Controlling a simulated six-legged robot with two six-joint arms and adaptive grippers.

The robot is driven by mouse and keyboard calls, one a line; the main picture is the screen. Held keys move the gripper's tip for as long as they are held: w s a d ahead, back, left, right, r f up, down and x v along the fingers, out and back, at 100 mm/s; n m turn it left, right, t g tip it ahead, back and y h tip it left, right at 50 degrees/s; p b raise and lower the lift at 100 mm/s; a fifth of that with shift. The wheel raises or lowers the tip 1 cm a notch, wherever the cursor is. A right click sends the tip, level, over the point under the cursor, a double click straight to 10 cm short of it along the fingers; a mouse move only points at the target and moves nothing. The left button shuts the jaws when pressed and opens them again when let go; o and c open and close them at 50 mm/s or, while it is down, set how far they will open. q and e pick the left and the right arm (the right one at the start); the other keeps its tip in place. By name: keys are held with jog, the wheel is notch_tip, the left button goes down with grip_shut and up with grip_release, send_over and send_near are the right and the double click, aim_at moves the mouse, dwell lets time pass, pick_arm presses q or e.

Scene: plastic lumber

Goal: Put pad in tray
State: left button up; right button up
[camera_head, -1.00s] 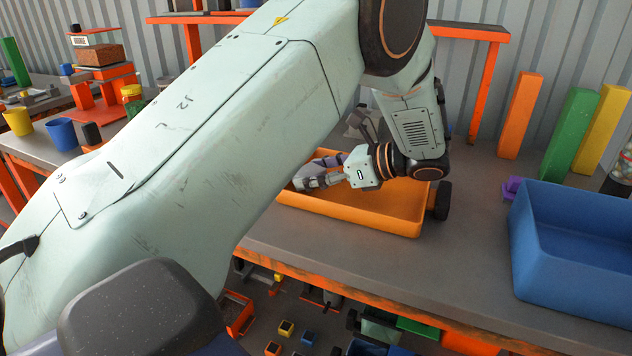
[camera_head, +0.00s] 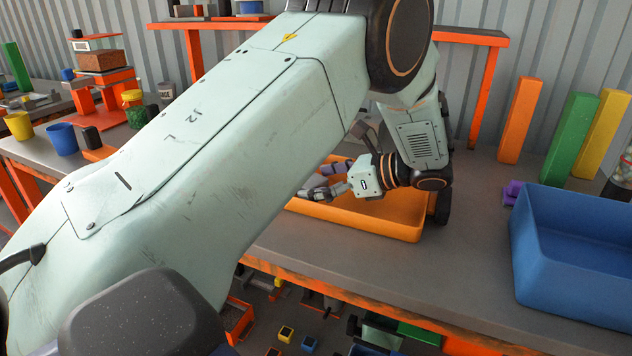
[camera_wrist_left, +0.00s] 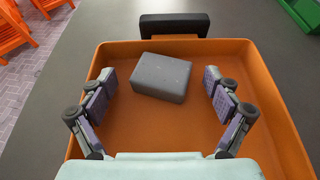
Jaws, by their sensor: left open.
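The pad (camera_wrist_left: 160,78), a grey block, lies flat and slightly turned on the floor of the orange tray (camera_wrist_left: 265,72) in the left wrist view. My left gripper (camera_wrist_left: 159,84) is open above the tray, with one purple-padded finger on each side of the pad and gaps between. In the head view the left gripper (camera_head: 326,186) is over the orange tray (camera_head: 400,231); my arm covers the tray's left part and the pad is not visible there. My right gripper is not in view.
Orange (camera_head: 520,120), green (camera_head: 571,138) and yellow (camera_head: 603,130) boards stand behind. Bench is clear between tray and bin.

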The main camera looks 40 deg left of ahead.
pick_arm(q)
jog(key=p+v, duration=0.2)
jog(key=v, duration=0.8)
jog(key=shift+d+r, duration=0.15)
jog(key=shift+d, duration=0.05)
jog(key=shift+w+d+r, duration=0.1)
jog(key=shift+w+d, duration=0.1)
jog(key=shift+d, duration=0.25)
jog(key=shift+c, duration=0.2)
